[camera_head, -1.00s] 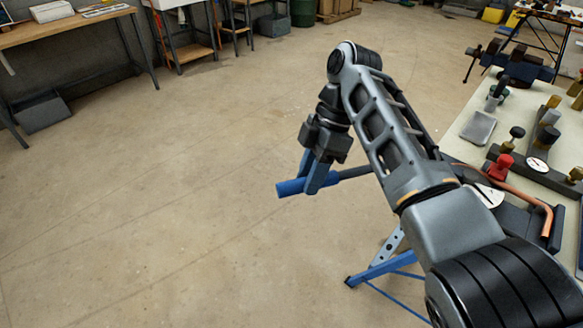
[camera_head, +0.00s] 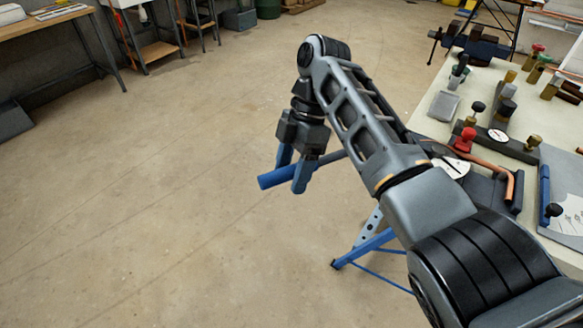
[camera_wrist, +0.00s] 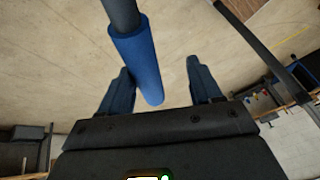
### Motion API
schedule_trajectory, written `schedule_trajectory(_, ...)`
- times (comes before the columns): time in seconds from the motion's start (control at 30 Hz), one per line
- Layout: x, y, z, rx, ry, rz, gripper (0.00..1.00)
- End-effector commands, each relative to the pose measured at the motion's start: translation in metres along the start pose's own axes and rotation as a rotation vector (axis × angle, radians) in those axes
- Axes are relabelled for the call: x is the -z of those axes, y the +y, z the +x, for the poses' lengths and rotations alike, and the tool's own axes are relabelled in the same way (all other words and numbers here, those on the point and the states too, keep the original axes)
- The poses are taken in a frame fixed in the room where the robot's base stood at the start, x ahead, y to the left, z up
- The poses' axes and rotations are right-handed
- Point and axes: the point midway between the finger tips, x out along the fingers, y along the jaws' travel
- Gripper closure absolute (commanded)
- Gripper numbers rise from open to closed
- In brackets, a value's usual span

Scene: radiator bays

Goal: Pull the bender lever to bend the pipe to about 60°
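The bender lever is a dark rod (camera_head: 331,157) with a blue grip (camera_head: 272,181), reaching out left from the bench past its edge. My gripper (camera_head: 290,177) points down over the blue grip, one finger on each side. My arm hides part of the bender.
The pale bench top (camera_head: 433,122) holds a red knob (camera_head: 466,139), a grey tray (camera_head: 444,106) and several fittings. A blue leg frame (camera_head: 364,247) stands below the lever. The floor (camera_head: 150,200) to the left is open.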

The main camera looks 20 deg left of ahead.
Motion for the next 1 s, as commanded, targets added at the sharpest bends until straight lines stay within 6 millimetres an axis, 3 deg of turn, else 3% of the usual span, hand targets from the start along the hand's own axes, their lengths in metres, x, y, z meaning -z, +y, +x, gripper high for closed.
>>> schedule_trajectory(0.27,0.0,-0.001,-0.004,0.004,0.0,0.001,0.43)
schedule_trajectory(0.7,0.0,0.0,-0.069,0.0,-0.002,0.0,0.43)
schedule_trajectory(1.0,0.0,0.0,-0.078,0.001,0.0,0.0,0.43)
